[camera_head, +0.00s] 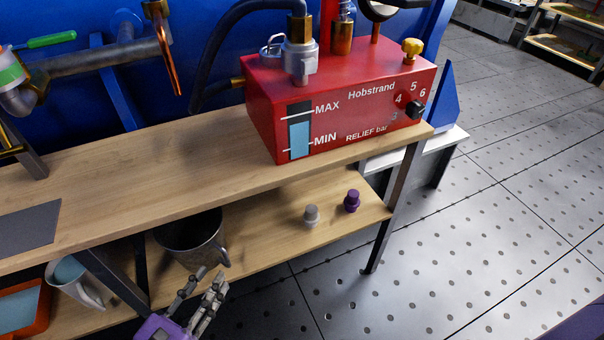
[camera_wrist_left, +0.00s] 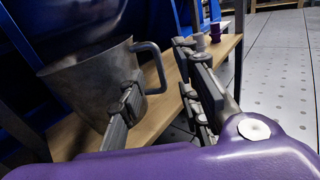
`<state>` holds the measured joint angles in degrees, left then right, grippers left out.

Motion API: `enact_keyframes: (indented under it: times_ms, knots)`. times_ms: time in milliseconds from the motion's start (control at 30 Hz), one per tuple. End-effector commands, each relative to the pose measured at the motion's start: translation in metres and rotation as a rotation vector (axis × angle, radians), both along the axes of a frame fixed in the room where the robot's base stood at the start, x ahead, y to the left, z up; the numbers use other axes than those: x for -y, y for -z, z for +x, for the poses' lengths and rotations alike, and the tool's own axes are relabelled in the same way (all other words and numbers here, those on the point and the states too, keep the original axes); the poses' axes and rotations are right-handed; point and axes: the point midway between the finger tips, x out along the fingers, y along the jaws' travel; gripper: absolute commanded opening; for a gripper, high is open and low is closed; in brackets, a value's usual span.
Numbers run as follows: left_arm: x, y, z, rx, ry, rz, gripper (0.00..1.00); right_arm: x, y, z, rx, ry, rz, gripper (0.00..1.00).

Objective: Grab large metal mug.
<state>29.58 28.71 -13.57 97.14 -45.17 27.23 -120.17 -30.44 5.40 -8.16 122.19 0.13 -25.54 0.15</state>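The large metal mug (camera_head: 190,240) is dark grey and stands on the lower wooden shelf in the head view, partly under the upper board. Its handle is on the right side. In the left wrist view the mug (camera_wrist_left: 85,85) fills the left half, with its handle (camera_wrist_left: 158,68) pointing right, toward the gap between my fingers. My left gripper (camera_head: 203,290) is open in front of the mug. In the left wrist view its fingers (camera_wrist_left: 165,90) are spread apart, one in front of the mug wall and one right of the handle. I cannot tell whether they touch it. My right gripper is not in view.
The upper board (camera_head: 130,170) overhangs the lower shelf (camera_head: 262,238). A grey plug (camera_head: 311,216) and a purple plug (camera_head: 352,201) stand right of the mug. A metal leg (camera_head: 397,200) stands at the right end.

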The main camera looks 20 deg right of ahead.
Motion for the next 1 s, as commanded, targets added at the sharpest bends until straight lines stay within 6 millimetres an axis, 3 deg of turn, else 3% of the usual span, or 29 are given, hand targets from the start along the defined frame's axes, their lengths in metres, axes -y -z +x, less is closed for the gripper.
enact_keyframes:
  times_ms: [500,833,1000]
  knots:
    - [0.049,0.001,0.045,0.003,0.0,0.0,0.31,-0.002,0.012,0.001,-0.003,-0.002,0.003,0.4]
    - [0.055,0.0,0.051,0.0,-0.002,-0.001,0.31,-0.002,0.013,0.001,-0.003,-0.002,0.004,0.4]
    - [0.055,0.0,0.051,0.0,-0.002,-0.001,0.1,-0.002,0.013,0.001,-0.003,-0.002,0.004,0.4]
